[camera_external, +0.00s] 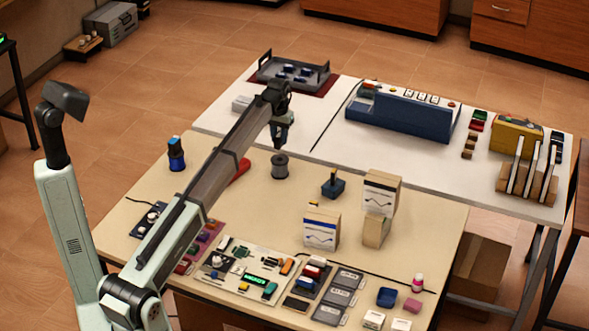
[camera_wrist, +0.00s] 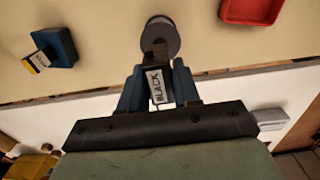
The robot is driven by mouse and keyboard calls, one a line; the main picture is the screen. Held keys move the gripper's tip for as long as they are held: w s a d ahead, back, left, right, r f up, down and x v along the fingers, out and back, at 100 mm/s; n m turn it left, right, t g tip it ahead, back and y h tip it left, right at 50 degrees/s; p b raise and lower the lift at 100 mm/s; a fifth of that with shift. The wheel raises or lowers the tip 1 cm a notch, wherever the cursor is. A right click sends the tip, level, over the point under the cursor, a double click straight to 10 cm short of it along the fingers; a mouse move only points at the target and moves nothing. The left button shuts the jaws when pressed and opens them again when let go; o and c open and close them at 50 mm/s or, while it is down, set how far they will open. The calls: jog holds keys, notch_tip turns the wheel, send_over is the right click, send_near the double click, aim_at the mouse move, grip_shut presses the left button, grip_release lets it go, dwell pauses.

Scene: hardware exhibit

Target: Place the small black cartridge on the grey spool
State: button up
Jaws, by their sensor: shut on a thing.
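My gripper (camera_external: 281,137) is above the beige table in the external view. In the wrist view my gripper (camera_wrist: 158,80) has its blue fingers shut on the small black cartridge (camera_wrist: 155,86), which bears a white label reading "BLACK". The grey spool (camera_external: 280,167) stands upright on the table just below the gripper, with a gap visible between them. In the wrist view the spool (camera_wrist: 160,30) shows beyond the cartridge's far end, partly covered by it. The cartridge is hard to make out in the external view.
A red tray (camera_wrist: 254,10) lies beside the spool, partly hidden by my arm in the external view. A dark-blue bottle-like object (camera_external: 176,154) stands left. Boxes (camera_external: 321,228) stand nearer the front right.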

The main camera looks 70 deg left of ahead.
aim_at(279, 135)
jog(key=shift+f, duration=2.9)
jog(key=shift+f, duration=0.1)
jog(key=o, duration=1)
jog(key=shift+o, duration=0.2)
notch_tip(279, 135, up, 12)
jog(key=shift+r, duration=0.15)
